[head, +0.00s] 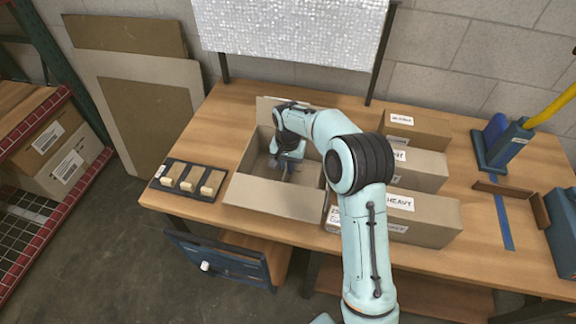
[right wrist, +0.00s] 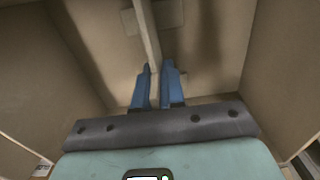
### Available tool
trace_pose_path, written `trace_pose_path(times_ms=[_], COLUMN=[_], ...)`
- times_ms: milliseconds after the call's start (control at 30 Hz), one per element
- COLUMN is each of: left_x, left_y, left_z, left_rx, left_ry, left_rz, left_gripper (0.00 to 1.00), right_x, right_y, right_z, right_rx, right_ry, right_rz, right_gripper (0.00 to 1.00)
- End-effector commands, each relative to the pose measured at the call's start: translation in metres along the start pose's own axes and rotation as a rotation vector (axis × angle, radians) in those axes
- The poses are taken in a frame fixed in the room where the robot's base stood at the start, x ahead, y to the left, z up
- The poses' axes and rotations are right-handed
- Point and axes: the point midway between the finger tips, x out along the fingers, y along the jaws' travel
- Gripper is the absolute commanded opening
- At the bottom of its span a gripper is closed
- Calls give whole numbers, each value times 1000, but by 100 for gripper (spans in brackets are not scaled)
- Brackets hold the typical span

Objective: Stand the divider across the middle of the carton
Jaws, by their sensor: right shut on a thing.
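The open cardboard carton (head: 272,197) stands on the wooden table, and my right arm reaches down into it. My right gripper (head: 284,166) is inside the carton, low between its walls. In the right wrist view the blue fingers (right wrist: 159,75) are shut on the divider (right wrist: 148,38), a thin pale panel seen edge-on. It runs away from the fingertips, between the carton walls (right wrist: 215,45). Whether its lower edge touches the carton floor cannot be told. In the head view my arm and gripper hide most of the divider. My left gripper is not in view.
A dark tray (head: 167,187) with tan blocks is left of the carton. Labelled boxes (head: 425,218) stand close on its right. A blue tool (head: 500,146) with a yellow handle is farther right. A whitish panel (head: 292,30) hangs behind the table.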

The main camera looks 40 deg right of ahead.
Motion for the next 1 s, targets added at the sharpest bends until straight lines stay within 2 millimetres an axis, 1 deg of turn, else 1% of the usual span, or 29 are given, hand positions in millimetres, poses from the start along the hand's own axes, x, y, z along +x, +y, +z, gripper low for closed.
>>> trace_pose_path(times_ms=[67,100,167,200,467,567,667,900,1000], left_x=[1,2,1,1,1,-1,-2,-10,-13], left_y=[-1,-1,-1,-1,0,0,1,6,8], left_z=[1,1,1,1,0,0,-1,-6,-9], left_rx=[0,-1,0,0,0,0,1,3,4], left_ry=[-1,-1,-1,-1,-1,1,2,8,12], left_rz=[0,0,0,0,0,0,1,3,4], left_gripper=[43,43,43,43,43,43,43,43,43], right_x=[3,4,3,3,2,-4,-19,-72,-91], right_y=[0,0,0,0,0,0,-1,-1,-1], right_z=[0,0,0,0,0,0,-1,-1,-1], right_rx=[0,0,0,0,0,0,0,-1,-1], right_ry=[0,0,0,0,0,1,4,5,4], right_rz=[0,0,0,0,0,-1,-4,-4,-3], right_gripper=[0,13,32,35,35,35,35,35,35])
